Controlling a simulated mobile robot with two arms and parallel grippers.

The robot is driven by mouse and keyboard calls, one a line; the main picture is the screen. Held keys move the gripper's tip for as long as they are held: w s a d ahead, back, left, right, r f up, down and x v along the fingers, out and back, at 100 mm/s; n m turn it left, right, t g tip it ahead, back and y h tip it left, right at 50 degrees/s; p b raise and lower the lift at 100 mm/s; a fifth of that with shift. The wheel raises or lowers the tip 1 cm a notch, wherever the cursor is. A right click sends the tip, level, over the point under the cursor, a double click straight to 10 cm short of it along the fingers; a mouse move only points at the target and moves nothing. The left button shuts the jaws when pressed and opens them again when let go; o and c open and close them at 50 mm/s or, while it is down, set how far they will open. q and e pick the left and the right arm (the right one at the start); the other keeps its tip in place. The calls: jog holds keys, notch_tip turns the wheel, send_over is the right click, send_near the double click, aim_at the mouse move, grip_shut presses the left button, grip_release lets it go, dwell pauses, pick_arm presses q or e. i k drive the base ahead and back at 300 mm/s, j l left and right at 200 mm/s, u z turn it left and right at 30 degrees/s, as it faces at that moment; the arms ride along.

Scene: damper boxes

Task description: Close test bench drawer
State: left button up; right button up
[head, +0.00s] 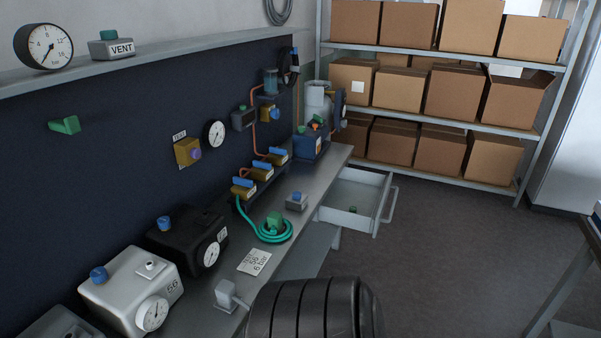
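The test bench (318,178) runs along the left wall, with a dark blue panel behind it. Its drawer (357,218) is light grey and stands pulled out at the bench's far end, reaching to the right over the floor. The drawer's handle (391,205) is on its right-hand front. A large black ribbed part, which may be mine, fills the bottom middle. No gripper fingers show in the head view.
The bench top holds a white gauge box (133,290), a black gauge box (187,241), a coiled green hose (275,231) and a blue-topped device (297,201). Shelving with cardboard boxes (468,97) stands at the back. A table edge (570,265) is at right. The floor (440,260) between is clear.

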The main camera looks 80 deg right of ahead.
aim_at(368, 192)
jog(key=k+z, duration=0.25)
jog(key=z, duration=0.15)
jog(key=k+l+z, duration=0.1)
jog(key=k+z, duration=0.15)
jog(key=z, duration=2.3)
jog(key=i, duration=0.15)
jog(key=l+z, duration=0.05)
jog(key=l, duration=0.05)
